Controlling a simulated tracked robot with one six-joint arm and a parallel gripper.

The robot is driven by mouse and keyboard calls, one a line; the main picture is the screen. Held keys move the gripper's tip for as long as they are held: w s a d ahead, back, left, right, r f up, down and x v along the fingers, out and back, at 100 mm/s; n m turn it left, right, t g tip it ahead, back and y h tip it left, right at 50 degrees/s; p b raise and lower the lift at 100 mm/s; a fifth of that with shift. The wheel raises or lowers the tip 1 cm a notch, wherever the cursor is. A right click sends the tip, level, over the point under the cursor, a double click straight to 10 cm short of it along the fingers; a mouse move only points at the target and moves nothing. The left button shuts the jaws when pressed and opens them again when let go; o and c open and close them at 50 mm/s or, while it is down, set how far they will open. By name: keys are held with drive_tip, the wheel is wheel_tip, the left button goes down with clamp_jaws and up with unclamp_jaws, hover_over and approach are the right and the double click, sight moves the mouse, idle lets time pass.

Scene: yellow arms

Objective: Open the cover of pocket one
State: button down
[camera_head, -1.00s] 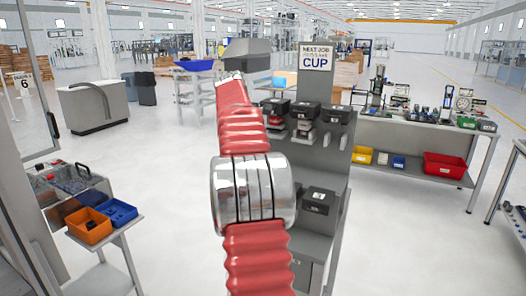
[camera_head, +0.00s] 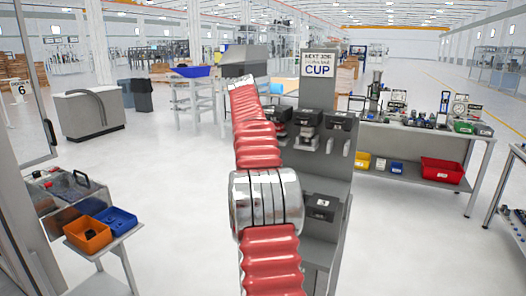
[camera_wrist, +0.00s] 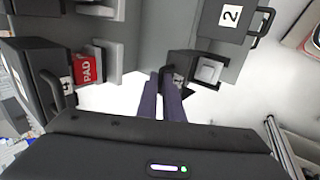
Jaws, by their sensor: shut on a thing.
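A grey rack (camera_head: 330,165) with several black pocket covers stands ahead; one lower cover (camera_head: 320,207) is in sight. My arm hides the gripper in the head view.
A bench (camera_head: 425,137) stands right of the rack, and a cart with orange (camera_head: 87,234) and blue bins at left. Floor between is clear.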

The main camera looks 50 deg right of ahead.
drive_tip(key=c, duration=1.9)
unclamp_jaws()
drive_tip(key=shift+s, duration=0.1)
drive_tip(key=v, duration=1.4)
drive_tip(key=shift+c, duration=0.6)
